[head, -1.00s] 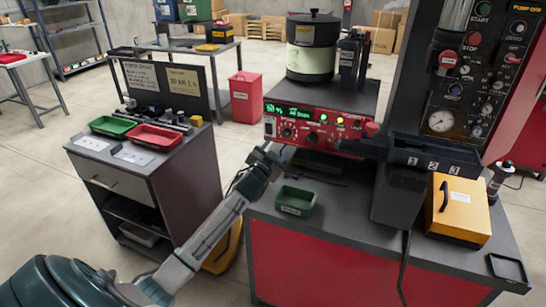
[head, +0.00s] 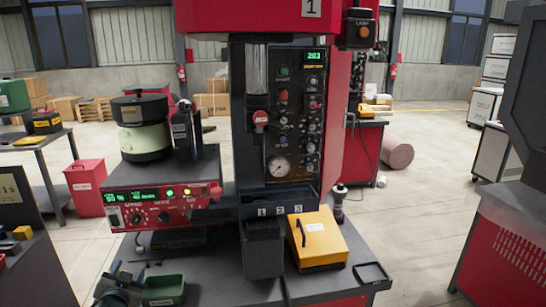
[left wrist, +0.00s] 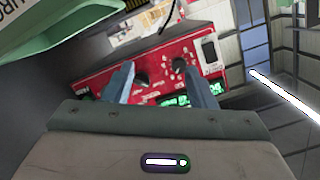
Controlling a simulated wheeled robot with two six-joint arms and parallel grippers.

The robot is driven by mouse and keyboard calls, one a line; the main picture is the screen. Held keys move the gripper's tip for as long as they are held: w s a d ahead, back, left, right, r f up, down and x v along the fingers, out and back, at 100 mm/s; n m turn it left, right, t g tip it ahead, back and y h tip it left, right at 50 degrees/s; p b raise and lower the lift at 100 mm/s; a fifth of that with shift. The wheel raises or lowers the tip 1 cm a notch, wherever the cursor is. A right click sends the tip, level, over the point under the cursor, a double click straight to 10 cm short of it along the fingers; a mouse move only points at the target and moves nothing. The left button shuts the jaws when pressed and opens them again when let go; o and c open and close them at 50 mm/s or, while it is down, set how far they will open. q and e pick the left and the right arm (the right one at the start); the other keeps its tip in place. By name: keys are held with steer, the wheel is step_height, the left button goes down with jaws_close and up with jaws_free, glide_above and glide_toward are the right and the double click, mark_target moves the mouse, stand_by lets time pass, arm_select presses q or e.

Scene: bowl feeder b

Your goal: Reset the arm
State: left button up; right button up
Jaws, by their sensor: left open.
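My left gripper (head: 120,274) is low at the left in the head view, beside the small green bin (head: 163,289) on the workbench. Its two fingers show apart and empty in the left wrist view (left wrist: 163,86). Beyond them is the red control box (left wrist: 150,75) with black knobs and green digits, seen tilted. The same red control box (head: 160,213) stands on the bench in the head view. Whether the fingers touch anything is not clear. My right gripper is not in view.
The bowl feeder (head: 144,128) stands above the control box. A dark chute (head: 263,250) marked 1, 2, 3 is in front of the tall machine panel (head: 293,120). A yellow case (head: 317,240) and a black tray (head: 371,273) are to its right. Floor at right is open.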

arm_select(q)
steer(key=s+d+f+n+g+h, duration=0.1)
steer(key=s+d+f+g, duration=0.2)
steer(key=s+d+f, duration=0.5)
steer(key=s+d+f+g, duration=0.1)
steer(key=s+f+g, duration=0.2)
steer(key=s, duration=0.9)
steer(key=s+d+f+g+h, duration=0.1)
steer(key=s+d+g, duration=0.2)
steer(key=s, duration=0.6)
steer(key=s+d+f+g+h, duration=0.1)
steer(key=s+d+g, duration=0.25)
steer(key=s, duration=0.55)
step_height(320, 180, down, 30)
steer(key=a, duration=0.2)
steer(key=s+a+f+n+g, duration=0.1)
steer(key=s+f+g, duration=0.1)
steer(key=s+f, duration=1.6)
steer(key=shift+a+f, duration=0.2)
steer(key=shift+f, duration=0.4)
stand_by(0.3)
